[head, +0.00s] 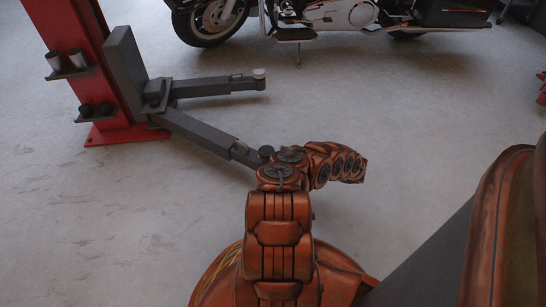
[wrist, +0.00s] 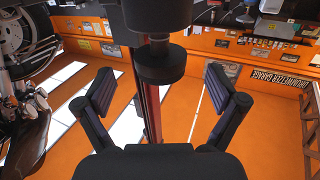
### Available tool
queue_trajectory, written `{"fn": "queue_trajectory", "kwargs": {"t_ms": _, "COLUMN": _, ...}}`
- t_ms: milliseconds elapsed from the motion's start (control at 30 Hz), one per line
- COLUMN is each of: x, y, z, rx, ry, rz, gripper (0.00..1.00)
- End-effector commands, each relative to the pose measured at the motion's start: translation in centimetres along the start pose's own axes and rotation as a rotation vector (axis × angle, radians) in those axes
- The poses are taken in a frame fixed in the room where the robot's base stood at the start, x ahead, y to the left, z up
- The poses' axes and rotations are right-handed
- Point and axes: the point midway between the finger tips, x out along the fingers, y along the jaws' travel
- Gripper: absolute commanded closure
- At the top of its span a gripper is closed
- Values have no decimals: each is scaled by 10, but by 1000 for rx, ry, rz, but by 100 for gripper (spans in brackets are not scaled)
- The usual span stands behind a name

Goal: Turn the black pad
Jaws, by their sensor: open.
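The black pad (wrist: 160,66) is a round dark disc on a short stem under a dark block at the top middle of the wrist view. My gripper (wrist: 160,90) is open, with one dark finger to the left of the pad and one to the right; neither touches it in the picture. How far the pad is from the fingers is hard to tell. In the head view a small black pad (head: 266,151) sits at the end of the nearer grey lift arm (head: 205,136), right beside my copper-coloured arm.
A red lift column (head: 74,60) stands on a red floor plate. A second grey lift arm (head: 212,87) ends in a light pad. A motorcycle (head: 330,14) stands at the back. Grey floor (head: 400,110) is clear on the right.

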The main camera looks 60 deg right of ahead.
Motion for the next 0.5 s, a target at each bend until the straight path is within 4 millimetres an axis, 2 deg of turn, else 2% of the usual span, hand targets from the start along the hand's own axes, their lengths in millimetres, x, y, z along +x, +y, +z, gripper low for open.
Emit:
{"fn": "queue_trajectory", "kwargs": {"t_ms": 200, "x": -14, "y": 0, "z": 0, "rx": 1, "ry": -1, "rz": 0, "gripper": 5}}
{"fn": "queue_trajectory", "kwargs": {"t_ms": 500, "x": -17, "y": 0, "z": 0, "rx": 0, "ry": -1, "rz": 0, "gripper": 5}}
